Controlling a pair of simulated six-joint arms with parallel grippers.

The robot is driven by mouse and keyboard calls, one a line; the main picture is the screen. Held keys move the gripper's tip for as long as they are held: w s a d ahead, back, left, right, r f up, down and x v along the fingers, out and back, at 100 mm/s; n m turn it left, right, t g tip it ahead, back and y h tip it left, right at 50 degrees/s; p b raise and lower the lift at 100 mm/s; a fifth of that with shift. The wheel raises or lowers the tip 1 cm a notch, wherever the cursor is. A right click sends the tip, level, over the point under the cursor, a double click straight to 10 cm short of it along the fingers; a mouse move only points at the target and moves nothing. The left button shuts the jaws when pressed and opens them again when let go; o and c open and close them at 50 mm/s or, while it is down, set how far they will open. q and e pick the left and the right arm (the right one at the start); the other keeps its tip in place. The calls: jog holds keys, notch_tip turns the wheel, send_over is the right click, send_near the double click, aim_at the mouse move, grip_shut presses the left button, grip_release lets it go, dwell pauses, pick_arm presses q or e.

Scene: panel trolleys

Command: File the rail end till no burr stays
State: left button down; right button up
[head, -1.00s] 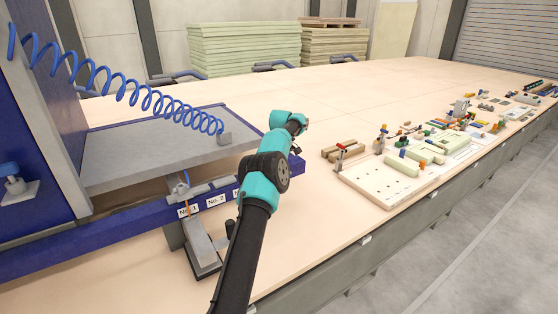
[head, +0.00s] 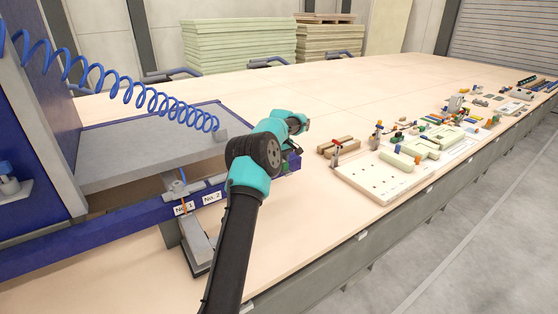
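The blue rail (head: 120,228) runs along the front of the grey panel trolley, with white labels reading No. 1 (head: 184,208) and No. 2 (head: 211,198). A short dark blue part (head: 292,160), perhaps the rail's right end, shows just past my arm. The stretch between is hidden behind the arm. Any burr is too small to tell. One teal and black arm of mine reaches up from the bottom edge, its wrist bent over the rail. I cannot tell which arm it is. Its fingertips are hidden behind it, and no other gripper shows. I cannot make out a file.
A grey slab (head: 150,150) lies above the rail, with a blue coiled hose (head: 130,92) hanging over it. A grey bracket (head: 200,248) stands below the rail. A pale board (head: 385,175) with parts lies at right. The table's middle is clear.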

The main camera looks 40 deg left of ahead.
pick_arm(q)
jog(key=shift+s+d+f, duration=0.1)
jog(key=shift+s+d, duration=0.05)
jog(key=shift+d, duration=0.5)
jog(key=shift+s+d, duration=0.15)
jog(key=shift+d, duration=0.45)
jog(key=shift+r, duration=0.75)
jog(key=shift+w, duration=0.1)
jog(key=shift+w+d, duration=0.15)
jog(key=shift+w, duration=0.6)
jog(key=shift+w+d, duration=0.1)
jog(key=shift+w, duration=0.65)
jog(key=shift+w+a, duration=0.2)
jog(key=shift+a, duration=0.65)
jog(key=shift+w+a, duration=0.15)
jog(key=shift+a, duration=0.7)
